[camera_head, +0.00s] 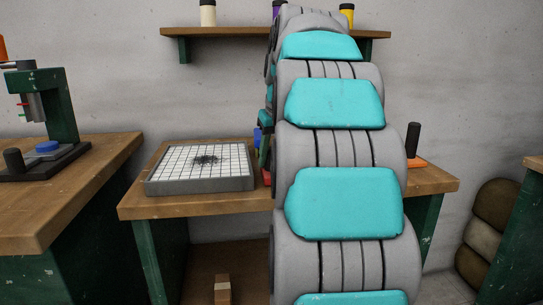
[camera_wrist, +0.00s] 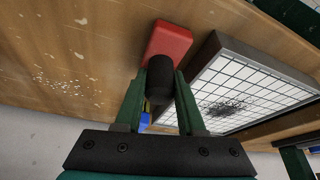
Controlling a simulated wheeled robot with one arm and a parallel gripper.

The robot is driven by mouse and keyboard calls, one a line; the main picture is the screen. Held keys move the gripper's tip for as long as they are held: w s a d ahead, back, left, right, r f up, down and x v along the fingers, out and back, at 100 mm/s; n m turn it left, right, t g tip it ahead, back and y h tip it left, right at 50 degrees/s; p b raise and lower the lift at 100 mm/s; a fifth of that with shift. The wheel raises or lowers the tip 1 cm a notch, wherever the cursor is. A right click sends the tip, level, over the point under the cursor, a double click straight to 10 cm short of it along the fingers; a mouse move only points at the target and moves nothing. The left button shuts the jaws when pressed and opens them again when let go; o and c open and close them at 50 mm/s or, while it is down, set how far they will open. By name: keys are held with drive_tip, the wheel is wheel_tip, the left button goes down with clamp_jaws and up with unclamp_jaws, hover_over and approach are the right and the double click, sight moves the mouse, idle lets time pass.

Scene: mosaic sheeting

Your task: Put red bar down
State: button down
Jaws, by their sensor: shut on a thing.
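The red bar (camera_wrist: 167,42) has a black cylindrical handle (camera_wrist: 160,78). In the wrist view my gripper (camera_wrist: 160,88) has its two green fingers closed on that handle. The bar is over the wooden bench top, just left of the gridded white mosaic sheet (camera_wrist: 250,90) and close to its edge. I cannot tell whether the bar touches the wood. In the head view my arm hides almost all of the bar; only a sliver of red (camera_head: 267,178) shows beside the arm, right of the sheet (camera_head: 205,160).
The bench (camera_head: 220,205) has bare wood left of the bar in the wrist view, with pale specks (camera_wrist: 60,85). In the head view an orange tool with a black handle (camera_head: 413,140) stands at the bench's right. A green press (camera_head: 55,105) stands on the left bench.

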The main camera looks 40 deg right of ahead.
drive_tip(key=shift+f, duration=0.15)
drive_tip(key=c, duration=0.5)
unclamp_jaws()
drive_tip(key=v, duration=0.6)
drive_tip(key=shift+r, duration=0.25)
drive_tip(key=shift+s+a+r, duration=0.1)
drive_tip(key=shift+s+r, duration=0.2)
drive_tip(key=shift+r, duration=0.3)
